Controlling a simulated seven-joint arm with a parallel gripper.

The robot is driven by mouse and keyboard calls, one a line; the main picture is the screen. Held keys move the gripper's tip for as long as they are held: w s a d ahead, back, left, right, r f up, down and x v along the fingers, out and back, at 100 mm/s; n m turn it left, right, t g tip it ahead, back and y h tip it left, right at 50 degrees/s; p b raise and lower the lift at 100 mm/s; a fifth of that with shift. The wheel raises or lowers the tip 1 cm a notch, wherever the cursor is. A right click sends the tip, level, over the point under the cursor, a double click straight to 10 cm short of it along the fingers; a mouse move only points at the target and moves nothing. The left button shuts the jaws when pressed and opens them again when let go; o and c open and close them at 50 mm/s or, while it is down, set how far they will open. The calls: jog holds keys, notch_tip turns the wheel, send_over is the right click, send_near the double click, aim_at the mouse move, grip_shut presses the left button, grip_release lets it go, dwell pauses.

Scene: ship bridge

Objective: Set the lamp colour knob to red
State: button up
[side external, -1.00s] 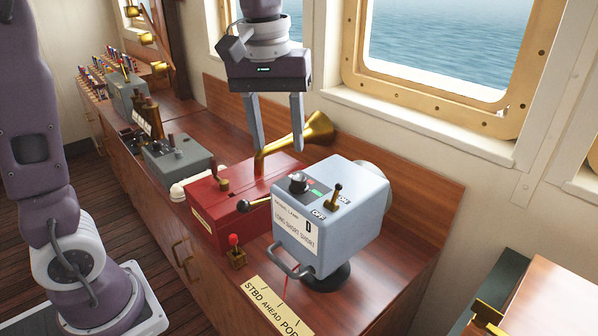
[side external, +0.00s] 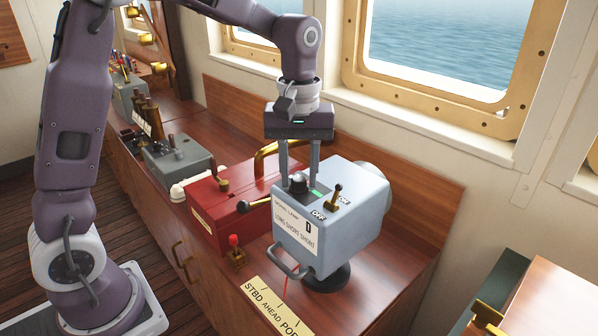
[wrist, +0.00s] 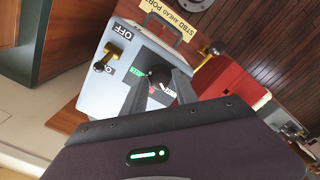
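The signal lamp (side external: 318,225) is a grey-blue box on a dark round foot. Its dark colour knob (side external: 297,184) is on the top face, also in the wrist view (wrist: 158,75). A green mark (wrist: 136,71), a red mark (wrist: 152,89) and a white mark (wrist: 168,91) lie around the knob. I cannot tell which mark it points to. My gripper (side external: 300,182) is just above the lamp's top, fingers pointing down. The fingers are apart, with their tips close to the knob. Contact with it is not clear.
A brass toggle switch (side external: 336,194) with ON and OFF labels stands on the lamp's top, right of the knob. A red box (side external: 228,210) with levers and a brass horn sits close on the left. The desk (side external: 390,265) right of the lamp is clear.

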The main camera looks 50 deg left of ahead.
grip_shut()
jog(key=m, duration=0.5)
jog(key=shift+m, duration=0.4)
jog(key=m, duration=0.6)
jog(key=shift+r, duration=0.1)
dwell(0.4)
jog(key=shift+o, duration=2.1)
grip_release()
